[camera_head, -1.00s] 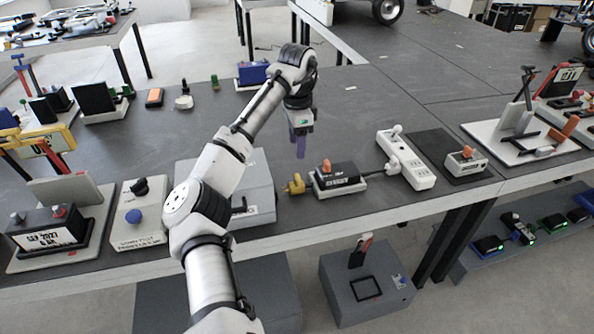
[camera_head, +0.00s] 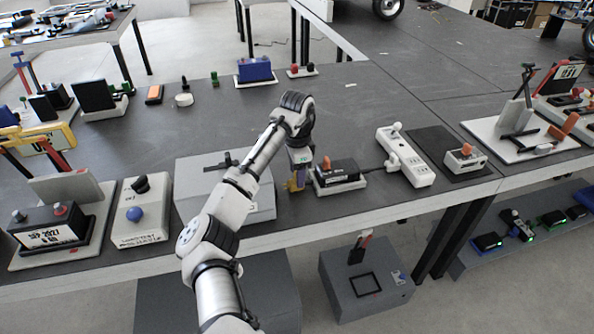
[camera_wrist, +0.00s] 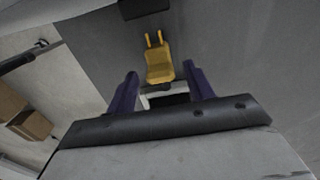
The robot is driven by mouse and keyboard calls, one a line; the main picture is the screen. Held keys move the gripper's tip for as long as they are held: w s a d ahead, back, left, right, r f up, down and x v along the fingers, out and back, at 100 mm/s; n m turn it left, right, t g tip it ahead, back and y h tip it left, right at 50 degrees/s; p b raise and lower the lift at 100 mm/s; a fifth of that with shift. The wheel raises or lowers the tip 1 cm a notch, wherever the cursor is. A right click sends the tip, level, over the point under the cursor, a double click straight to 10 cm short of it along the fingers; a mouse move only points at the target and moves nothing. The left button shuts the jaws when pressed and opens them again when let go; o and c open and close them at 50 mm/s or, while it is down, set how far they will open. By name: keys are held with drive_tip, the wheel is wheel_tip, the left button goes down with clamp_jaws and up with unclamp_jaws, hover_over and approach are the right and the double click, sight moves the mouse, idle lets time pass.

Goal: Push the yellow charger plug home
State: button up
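The yellow charger plug (camera_head: 291,186) is on the grey table just left of a black box with an orange knob (camera_head: 342,172), partly hidden by my gripper. In the wrist view the plug (camera_wrist: 158,62) shows two bare prongs pointing up in the picture, towards a dark block (camera_wrist: 145,8) at the top edge. My gripper (camera_head: 298,176) is lowered at the plug. Its two purple fingers (camera_wrist: 160,72) are apart, one on each side of the plug's line, with a gap to the plug on both sides. Whether the fingertips reach down to its height I cannot tell.
A grey box with a black handle (camera_head: 190,172) stands close left of my arm. A white power strip (camera_head: 404,158) with a cable to the black box lies to the right. The table's front edge is near. Open tabletop lies behind.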

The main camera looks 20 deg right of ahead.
clamp_jaws()
drive_tip(key=shift+a+p, duration=0.35)
drive_tip(key=shift+a, duration=1.6)
drive_tip(key=shift+o, duration=0.3)
unclamp_jaws()
drive_tip(key=shift+a, duration=0.15)
drive_tip(key=shift+r, duration=0.3)
wheel_tip(320, 180, up, 13)
drive_tip(key=shift+r, duration=0.1)
